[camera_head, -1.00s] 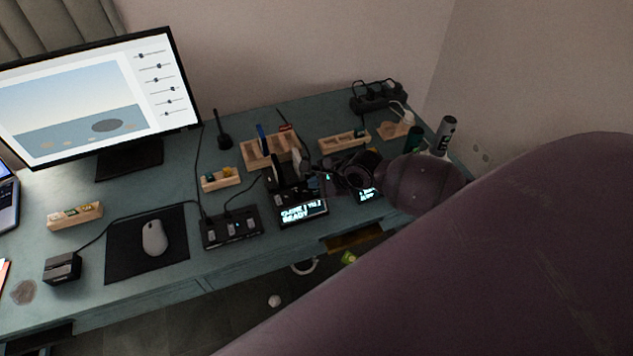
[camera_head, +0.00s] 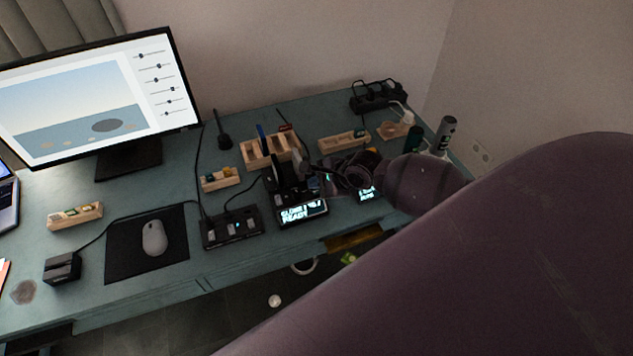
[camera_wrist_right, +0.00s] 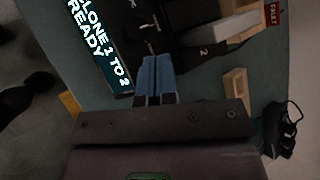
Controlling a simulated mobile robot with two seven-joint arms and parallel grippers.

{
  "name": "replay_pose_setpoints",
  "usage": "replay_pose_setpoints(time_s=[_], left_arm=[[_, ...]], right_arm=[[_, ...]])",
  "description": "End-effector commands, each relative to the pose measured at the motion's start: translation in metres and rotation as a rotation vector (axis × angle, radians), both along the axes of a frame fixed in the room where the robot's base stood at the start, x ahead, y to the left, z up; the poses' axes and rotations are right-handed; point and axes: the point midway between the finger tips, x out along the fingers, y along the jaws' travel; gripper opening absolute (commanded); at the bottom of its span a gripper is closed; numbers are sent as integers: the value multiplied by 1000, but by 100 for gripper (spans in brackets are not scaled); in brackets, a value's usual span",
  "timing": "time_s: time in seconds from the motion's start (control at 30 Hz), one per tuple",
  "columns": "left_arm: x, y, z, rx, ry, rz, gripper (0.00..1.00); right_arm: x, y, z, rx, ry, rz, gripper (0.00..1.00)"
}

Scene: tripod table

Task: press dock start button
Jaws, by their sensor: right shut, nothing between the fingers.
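The black dock (camera_head: 273,186) stands near the desk's front edge, with a lit screen (camera_head: 302,213) reading "CLONE 1 TO 2 READY". The screen also shows in the right wrist view (camera_wrist_right: 98,48), left of the fingers. My right gripper (camera_head: 314,185) is over the right part of the dock. In the wrist view its blue-grey fingertips (camera_wrist_right: 155,62) are together and empty, over the dock's dark top by small white markings. I cannot tell whether they touch it. The start button cannot be made out; the fingers may hide it. My left gripper is out of view.
A wooden tray (camera_head: 252,157) stands behind the dock, and a black switch box (camera_head: 231,229) sits to its left. My right arm covers the lower right of the head view.

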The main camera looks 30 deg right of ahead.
Motion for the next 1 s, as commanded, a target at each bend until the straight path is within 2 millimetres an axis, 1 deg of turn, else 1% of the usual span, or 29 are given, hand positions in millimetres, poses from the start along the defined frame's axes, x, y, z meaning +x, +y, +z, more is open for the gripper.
replay_pose_setpoints(time_s=[0.73,1.0], left_arm=[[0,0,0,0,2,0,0],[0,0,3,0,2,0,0]], right_arm=[[0,0,0,0,0,0,0],[0,0,-7,1,1,0,0]])
